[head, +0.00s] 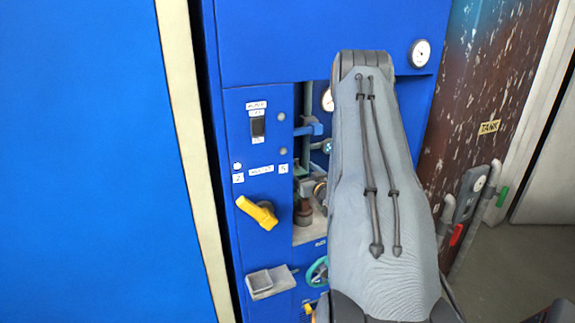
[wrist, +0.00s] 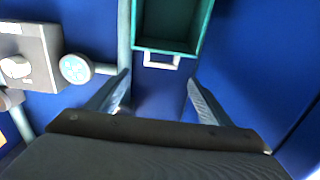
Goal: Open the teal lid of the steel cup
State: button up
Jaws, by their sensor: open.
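In the wrist view, a teal box-shaped part (wrist: 172,43) with a dark recessed inside is at the top centre. A pale loop handle (wrist: 161,60) is on its near edge; I cannot tell whether this part is the lid. The steel cup is not clearly visible in either view. My gripper (wrist: 158,77) is open and empty, its two fingers apart. The pale handle shows between and slightly beyond the fingertips, and I see no contact. In the head view, my grey forearm covers the gripper and part of the cabinet opening.
A blue cabinet (head: 325,40) has a yellow lever (head: 257,212), a grey tray (head: 270,282) and a teal handwheel (head: 317,271). In the wrist view, a vertical pipe (wrist: 124,40) and a round disc (wrist: 75,68) are left of the teal part. Bare blue panel lies to its right.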

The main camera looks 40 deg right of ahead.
jog(key=p+x, duration=0.1)
jog(key=x, duration=0.5)
jog(key=shift+w+p, duration=0.35)
jog(key=shift+w, duration=0.05)
